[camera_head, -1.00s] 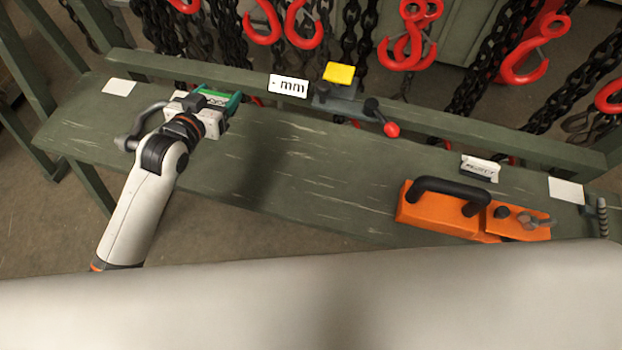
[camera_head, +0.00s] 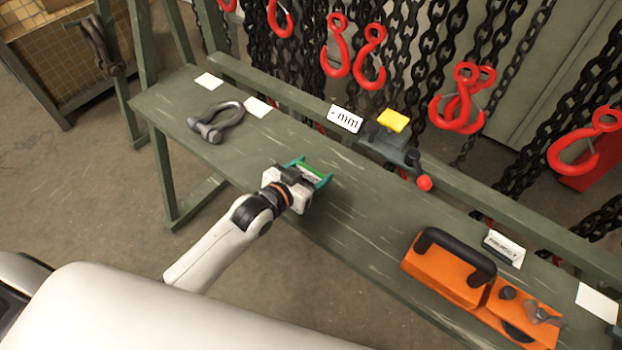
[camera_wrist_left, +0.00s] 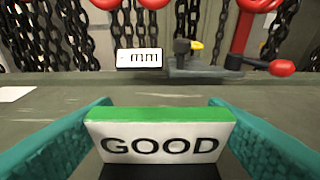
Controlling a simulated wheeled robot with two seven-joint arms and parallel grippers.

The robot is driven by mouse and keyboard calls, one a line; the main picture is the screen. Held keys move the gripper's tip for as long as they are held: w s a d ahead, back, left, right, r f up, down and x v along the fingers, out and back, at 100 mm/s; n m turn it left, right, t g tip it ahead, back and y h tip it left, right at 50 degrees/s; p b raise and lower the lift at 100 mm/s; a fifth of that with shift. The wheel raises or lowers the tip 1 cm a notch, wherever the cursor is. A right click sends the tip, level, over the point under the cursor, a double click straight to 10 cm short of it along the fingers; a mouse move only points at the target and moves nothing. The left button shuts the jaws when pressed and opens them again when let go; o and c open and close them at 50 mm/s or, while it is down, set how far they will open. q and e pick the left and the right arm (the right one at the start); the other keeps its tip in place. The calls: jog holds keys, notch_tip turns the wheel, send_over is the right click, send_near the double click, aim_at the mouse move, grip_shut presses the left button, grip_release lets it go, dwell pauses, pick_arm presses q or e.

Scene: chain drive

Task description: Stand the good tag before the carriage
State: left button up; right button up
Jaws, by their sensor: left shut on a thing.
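The good tag (camera_wrist_left: 160,145) is a white plate with a green top edge and the word GOOD, upright in the left wrist view. My left gripper (camera_head: 306,172) is shut on it, with a teal finger at each side; the tag (camera_head: 311,174) also shows in the head view, over the bench's front middle. What looks like the carriage (camera_head: 389,150) is a grey block with a yellow top and a red-knobbed lever, at the bench's back rail. It stands beyond the tag in the left wrist view (camera_wrist_left: 200,66). My right gripper is not in view.
An "mm" plate (camera_head: 345,119) is left of the carriage. A shackle (camera_head: 215,122) and white cards (camera_head: 209,81) lie at the bench's left. An orange handled device (camera_head: 450,272) and a reject tag (camera_head: 503,248) are at right. Chains with red hooks hang behind. The bench between is clear.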

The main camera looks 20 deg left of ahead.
pick_arm(q)
notch_tip(320, 180, down, 2)
jog(key=shift+f, duration=0.25)
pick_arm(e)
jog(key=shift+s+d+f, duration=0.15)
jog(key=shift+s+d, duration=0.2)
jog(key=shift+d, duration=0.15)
pick_arm(q)
jog(key=shift+f, duration=0.1)
jog(key=o, duration=1)
jog(key=shift+f, duration=0.1)
jog(key=shift+c, duration=0.2)
jog(key=shift+s+r, duration=0.15)
jog(key=shift+r, duration=0.05)
jog(key=v, duration=1.1)
jog(key=shift+s+a+r, duration=0.15)
jog(key=shift+s+r, duration=0.05)
jog(key=shift+s, duration=0.1)
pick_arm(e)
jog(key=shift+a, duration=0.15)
